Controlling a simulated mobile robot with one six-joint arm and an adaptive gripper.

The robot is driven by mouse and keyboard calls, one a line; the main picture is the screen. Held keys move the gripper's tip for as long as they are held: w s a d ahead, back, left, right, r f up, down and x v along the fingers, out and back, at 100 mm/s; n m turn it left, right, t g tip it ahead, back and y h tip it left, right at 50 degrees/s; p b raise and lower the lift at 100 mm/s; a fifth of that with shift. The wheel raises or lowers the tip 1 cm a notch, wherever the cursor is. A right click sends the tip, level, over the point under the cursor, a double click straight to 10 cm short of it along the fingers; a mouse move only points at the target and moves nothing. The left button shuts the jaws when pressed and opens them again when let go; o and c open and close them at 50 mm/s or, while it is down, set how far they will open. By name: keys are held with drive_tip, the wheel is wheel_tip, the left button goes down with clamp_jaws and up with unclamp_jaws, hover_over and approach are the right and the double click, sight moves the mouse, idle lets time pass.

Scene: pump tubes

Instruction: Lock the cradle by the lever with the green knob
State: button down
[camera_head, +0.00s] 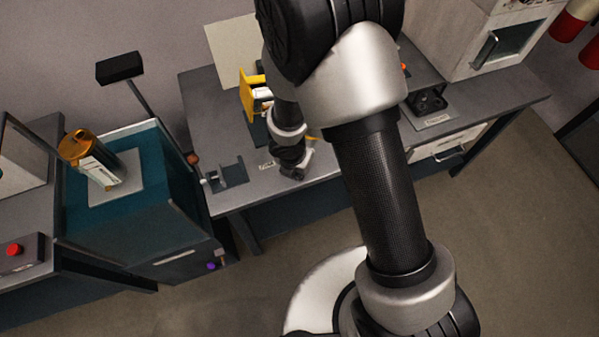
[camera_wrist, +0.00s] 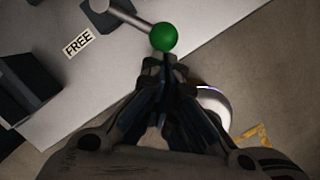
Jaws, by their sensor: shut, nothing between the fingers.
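The green knob (camera_wrist: 163,37) is a ball at the end of a pale metal lever (camera_wrist: 128,14) in the wrist view. A label reading "FREE" (camera_wrist: 78,43) lies on the grey bench beside the lever. My gripper (camera_wrist: 166,64) is shut and empty, its fingertips just below the knob in the picture; I cannot tell whether they touch. In the head view my gripper (camera_head: 294,174) is low over the bench's front edge, and I cannot make out the green knob there. I cannot clearly identify the cradle; dark blocks (camera_wrist: 35,75) stand left of the label.
A dark bracket (camera_head: 228,175) stands on the bench left of my gripper. A yellow fixture (camera_head: 250,95) is behind it. A teal cabinet (camera_head: 140,205) carrying an amber cylinder (camera_head: 82,147) stands at left. Floor (camera_head: 500,220) is open in front of the bench.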

drive_tip(key=shift+w+d, duration=0.55)
drive_tip(key=shift+d, duration=0.4)
drive_tip(key=shift+w, duration=0.15)
drive_tip(key=shift+w+a+r+p, duration=0.2)
drive_tip(key=shift+w+a+p, duration=0.35)
drive_tip(key=shift+p, duration=0.3)
drive_tip(key=shift+r+p, duration=0.4)
drive_tip(key=s+d+p+v, duration=0.1)
drive_tip(key=p+v, duration=0.7)
drive_tip(key=v, duration=0.1)
drive_tip(key=shift+s+a, duration=0.1)
drive_tip(key=shift+s, duration=0.05)
